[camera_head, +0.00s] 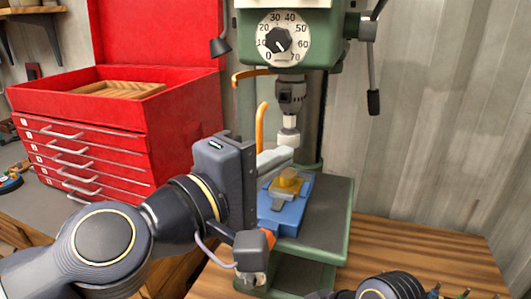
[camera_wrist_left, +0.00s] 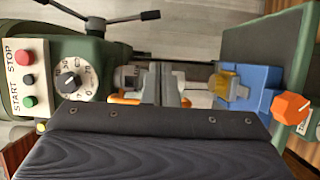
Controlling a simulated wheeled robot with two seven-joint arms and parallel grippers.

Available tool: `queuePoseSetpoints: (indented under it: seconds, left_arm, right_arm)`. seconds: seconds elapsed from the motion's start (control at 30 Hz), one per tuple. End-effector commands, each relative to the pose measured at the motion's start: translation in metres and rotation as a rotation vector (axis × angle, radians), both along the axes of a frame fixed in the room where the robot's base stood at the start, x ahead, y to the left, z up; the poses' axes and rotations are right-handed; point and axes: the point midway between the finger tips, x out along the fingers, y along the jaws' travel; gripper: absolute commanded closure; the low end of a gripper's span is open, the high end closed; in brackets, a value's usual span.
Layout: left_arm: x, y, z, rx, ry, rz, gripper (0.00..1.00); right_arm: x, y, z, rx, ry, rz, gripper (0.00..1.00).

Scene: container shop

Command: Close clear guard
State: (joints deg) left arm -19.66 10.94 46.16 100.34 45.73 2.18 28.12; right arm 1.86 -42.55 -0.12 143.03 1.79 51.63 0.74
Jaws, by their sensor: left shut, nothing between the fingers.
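The green drill press (camera_head: 292,40) stands in the middle of the head view, its chuck (camera_head: 290,95) above a blue vise (camera_head: 290,205) holding a yellow piece (camera_head: 288,180). A curved orange bar (camera_head: 250,74) beside the chuck and an upright orange strip (camera_head: 261,125) below it look like parts of the clear guard; its see-through panel I cannot make out. Orange parts (camera_wrist_left: 124,98) also show in the left wrist view. My left gripper (camera_head: 288,153) is shut and empty, its pale fingers beneath the chuck and close to the strip. Whether they touch is unclear. My right gripper is out of view.
A red toolbox (camera_head: 95,140) with its lid up stands at the left. A black-knobbed feed lever (camera_head: 373,100) hangs at the press's right. The wooden bench (camera_head: 400,245) is mostly clear on the right. An orange knob (camera_wrist_left: 290,108) is on the vise.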

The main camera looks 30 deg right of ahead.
Motion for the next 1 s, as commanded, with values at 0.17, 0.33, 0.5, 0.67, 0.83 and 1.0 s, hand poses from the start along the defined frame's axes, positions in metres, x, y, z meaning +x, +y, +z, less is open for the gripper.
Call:
queuePoseSetpoints:
  seconds: [0.17,0.33,0.5,0.67,0.83,1.0]
  left_arm:
    - [-0.004,-0.007,0.002,0.001,-0.002,0.020,1.00]
    - [-0.006,-0.012,0.001,0.001,-0.002,0.040,1.00]
    - [-0.006,-0.015,0.001,0.001,-0.001,0.057,1.00]
    - [-0.006,-0.016,0.000,0.000,-0.001,0.066,1.00]
    - [-0.006,-0.016,0.000,0.000,0.000,0.067,1.00]
    - [-0.006,-0.016,0.000,0.000,0.000,0.066,1.00]
  right_arm:
    - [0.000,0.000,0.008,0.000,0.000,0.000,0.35]
    - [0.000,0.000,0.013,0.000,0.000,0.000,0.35]
    - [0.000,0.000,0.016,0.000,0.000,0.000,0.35]
    - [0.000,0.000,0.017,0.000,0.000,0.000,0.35]
    - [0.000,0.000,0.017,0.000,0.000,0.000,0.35]
    - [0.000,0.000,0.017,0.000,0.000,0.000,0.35]
